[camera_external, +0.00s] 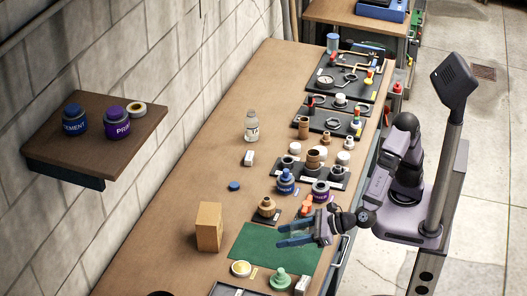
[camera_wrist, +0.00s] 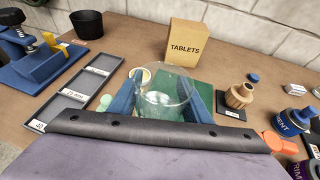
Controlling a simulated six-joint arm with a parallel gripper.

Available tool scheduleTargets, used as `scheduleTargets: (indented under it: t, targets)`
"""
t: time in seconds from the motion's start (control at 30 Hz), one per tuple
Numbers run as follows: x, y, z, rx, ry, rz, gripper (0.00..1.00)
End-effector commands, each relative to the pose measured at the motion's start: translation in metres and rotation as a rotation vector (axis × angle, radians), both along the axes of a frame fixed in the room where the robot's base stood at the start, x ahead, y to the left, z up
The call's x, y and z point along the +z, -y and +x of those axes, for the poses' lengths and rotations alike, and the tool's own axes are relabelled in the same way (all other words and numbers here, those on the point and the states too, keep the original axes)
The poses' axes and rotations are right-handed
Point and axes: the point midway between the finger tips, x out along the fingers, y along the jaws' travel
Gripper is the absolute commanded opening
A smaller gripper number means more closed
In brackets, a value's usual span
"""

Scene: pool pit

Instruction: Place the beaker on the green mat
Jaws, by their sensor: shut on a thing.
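A clear glass beaker (camera_wrist: 166,103) is upright between the two blue fingers of my gripper (camera_wrist: 162,92) in the wrist view. The gripper is shut on it. The green mat (camera_wrist: 204,86) shows behind and through the glass. In the external view the green mat (camera_external: 262,246) lies on the bench, and my gripper (camera_external: 284,235) is over its upper right part. The beaker cannot be made out clearly there. Whether its base touches the mat is hidden.
A tan tablets box (camera_external: 209,227) stands left of the mat. A wooden piece on a black plate (camera_external: 267,208) stands behind it. A yellow-topped round item (camera_external: 241,268) and a green knobbed piece (camera_external: 280,279) sit at its near edge. Blue (camera_external: 286,182) and purple (camera_external: 320,191) jars stand farther back.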

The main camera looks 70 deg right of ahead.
Motion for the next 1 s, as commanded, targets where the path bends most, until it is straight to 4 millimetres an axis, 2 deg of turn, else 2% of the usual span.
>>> scheduleTargets:
  t: [0.17, 0.57, 0.87, 1.0]
  targets:
    - [-0.005, 0.0, 0.0, -0.001, 0.0, -0.001, 0.2]
    - [-0.057, 0.0, 0.0, 0.001, 0.0, -0.003, 0.2]
    - [-0.066, 0.0, 0.0, 0.0, 0.001, 0.0, 0.2]
    - [-0.08, 0.0, 0.0, 0.0, 0.0, -0.003, 0.2]
